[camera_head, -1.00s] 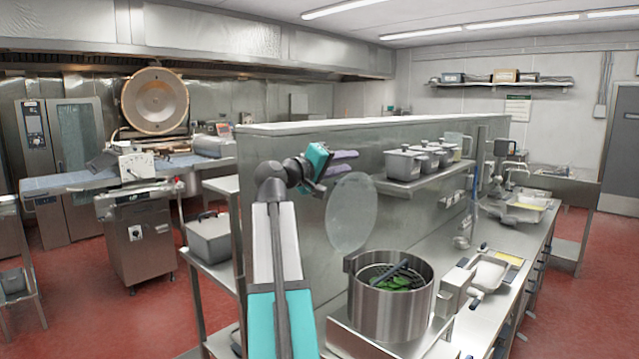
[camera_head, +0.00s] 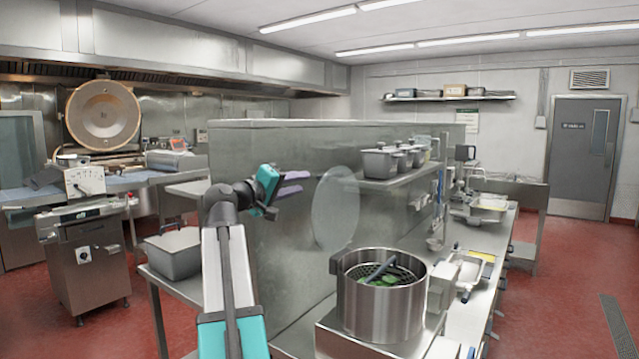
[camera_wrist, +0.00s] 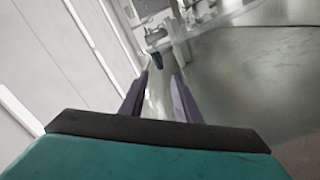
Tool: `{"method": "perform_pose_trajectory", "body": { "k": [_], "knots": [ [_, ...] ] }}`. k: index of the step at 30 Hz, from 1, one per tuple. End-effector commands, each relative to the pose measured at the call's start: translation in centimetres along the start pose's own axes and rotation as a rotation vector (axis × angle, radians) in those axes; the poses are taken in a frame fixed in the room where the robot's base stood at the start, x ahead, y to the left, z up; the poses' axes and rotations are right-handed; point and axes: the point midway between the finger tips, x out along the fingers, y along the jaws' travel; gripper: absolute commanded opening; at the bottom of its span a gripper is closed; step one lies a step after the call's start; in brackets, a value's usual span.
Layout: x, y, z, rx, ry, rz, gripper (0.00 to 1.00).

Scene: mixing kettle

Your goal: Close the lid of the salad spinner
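The salad spinner (camera_head: 381,312) is a steel cylinder on the counter at lower right of centre in the head view. Its round translucent lid (camera_head: 336,208) stands upright, raised at the back left of the rim. A dark perforated basket with green leaves (camera_head: 388,277) and a dark utensil shows inside. My gripper (camera_head: 305,183) is to the left of the lid and a little above its middle, with purple fingers pointing right toward it. In the wrist view the fingers (camera_wrist: 160,84) are apart with nothing between them.
A steel partition (camera_head: 270,215) stands behind the spinner and my arm. A shelf with several lidded pans (camera_head: 380,162) is to the right of the lid. The counter (camera_head: 478,315) continues to the right with trays. A grey lidded box (camera_head: 173,252) is at left.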

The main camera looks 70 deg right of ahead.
Motion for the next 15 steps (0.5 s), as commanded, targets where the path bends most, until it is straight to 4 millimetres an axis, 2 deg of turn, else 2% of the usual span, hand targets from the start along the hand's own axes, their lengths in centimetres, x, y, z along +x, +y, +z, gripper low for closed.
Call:
{"method": "perform_pose_trajectory", "body": {
  "k": [9, 15],
  "knots": [
    [-0.30, -0.09, -0.30, 0.000, 0.005, -0.003, 0.29],
    [0.52, -0.07, -0.42, 0.000, 0.005, -0.004, 0.29]
  ]
}}
